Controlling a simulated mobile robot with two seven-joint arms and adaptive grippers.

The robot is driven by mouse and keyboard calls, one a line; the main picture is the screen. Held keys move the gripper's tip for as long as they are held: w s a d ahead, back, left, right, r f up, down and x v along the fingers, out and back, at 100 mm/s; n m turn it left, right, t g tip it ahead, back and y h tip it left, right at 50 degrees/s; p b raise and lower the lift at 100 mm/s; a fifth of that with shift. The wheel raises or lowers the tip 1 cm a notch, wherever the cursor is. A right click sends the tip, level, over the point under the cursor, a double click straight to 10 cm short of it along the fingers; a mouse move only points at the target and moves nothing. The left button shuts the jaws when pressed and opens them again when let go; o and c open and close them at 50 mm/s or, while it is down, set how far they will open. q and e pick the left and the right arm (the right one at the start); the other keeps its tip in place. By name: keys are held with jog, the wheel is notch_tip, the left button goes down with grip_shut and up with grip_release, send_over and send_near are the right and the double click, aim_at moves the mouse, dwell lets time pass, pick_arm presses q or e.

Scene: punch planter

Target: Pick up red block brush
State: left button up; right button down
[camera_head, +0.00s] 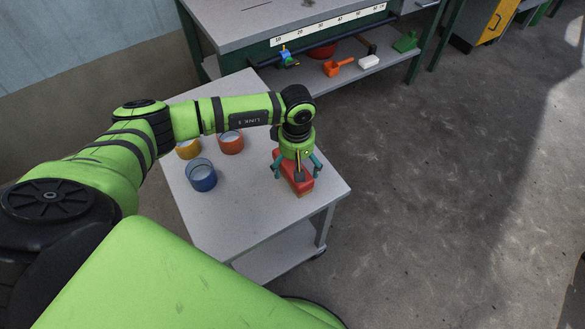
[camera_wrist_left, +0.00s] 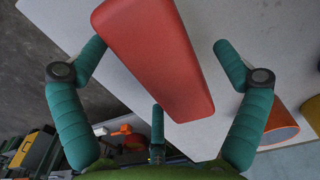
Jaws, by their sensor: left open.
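The red block brush (camera_head: 304,184) lies near the right end of the small grey table. Its red top is clear, and a thin tan-orange lower edge shows under it. My left gripper (camera_head: 297,170) points down right over the brush, with its teal fingers spread to either side of it. In the left wrist view the brush (camera_wrist_left: 155,55) fills the space between the open fingers (camera_wrist_left: 160,52), with gaps on both sides and no visible grip. My right gripper is not in view.
Blue (camera_head: 201,176), orange-red (camera_head: 231,143) and yellow (camera_head: 188,149) cups stand left of the brush on the table (camera_head: 250,222). Behind, a workbench shelf (camera_head: 345,75) holds an orange scoop (camera_head: 338,67), a white block (camera_head: 369,62) and a green item (camera_head: 405,42). Floor to the right is clear.

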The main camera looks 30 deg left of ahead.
aim_at(295, 163)
pick_arm(q)
jog(key=shift+c, duration=0.4)
jog(key=c, duration=1.2)
jog(key=shift+c, duration=0.2)
jog(key=shift+w+r, duration=0.1)
jog(key=shift+r, duration=0.6)
jog(key=r, duration=0.1)
jog(key=r+b, duration=0.1)
jog(key=r, duration=0.1)
jog(key=shift+s+a, duration=0.15)
jog(key=shift+s, duration=0.05)
jog(key=s+a+r+b, duration=0.1)
jog(key=s+a+r, duration=0.2)
jog(key=s+r, duration=0.3)
jog(key=s, duration=0.5)
jog(key=shift+a+r, duration=0.15)
jog(key=shift+r, duration=0.2)
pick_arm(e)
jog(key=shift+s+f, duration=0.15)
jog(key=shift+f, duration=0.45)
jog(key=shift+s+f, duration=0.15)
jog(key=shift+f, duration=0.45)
pick_arm(q)
jog(key=shift+w, duration=0.1)
